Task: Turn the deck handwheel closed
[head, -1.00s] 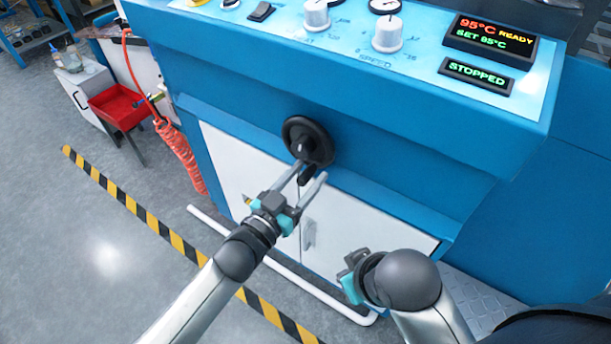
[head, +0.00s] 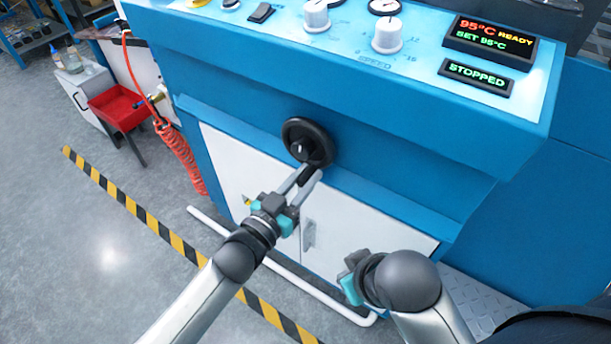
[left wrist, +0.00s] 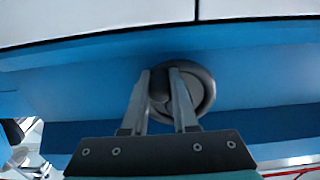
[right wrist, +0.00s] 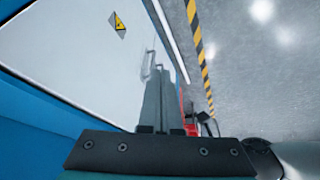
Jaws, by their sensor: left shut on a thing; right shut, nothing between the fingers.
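The black deck handwheel (head: 322,140) sits on the blue front of the machine, with a dark handle at its lower edge. My left gripper (head: 311,176) reaches up from below and is shut on the handwheel's handle. In the left wrist view the two fingers lie either side of the handle, in front of the round wheel (left wrist: 203,90). My right gripper (head: 346,268) is low in front of the white cabinet doors, away from the wheel. In the right wrist view its fingers (right wrist: 158,75) are together with nothing between them.
The control panel (head: 420,70) overhangs above the wheel, with knobs and a display reading STOPPED. A white rail (head: 290,280) runs low along the cabinet. A red bin (head: 120,106) and coiled orange hose (head: 180,155) are at left. The floor beyond the striped line (head: 150,217) is open.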

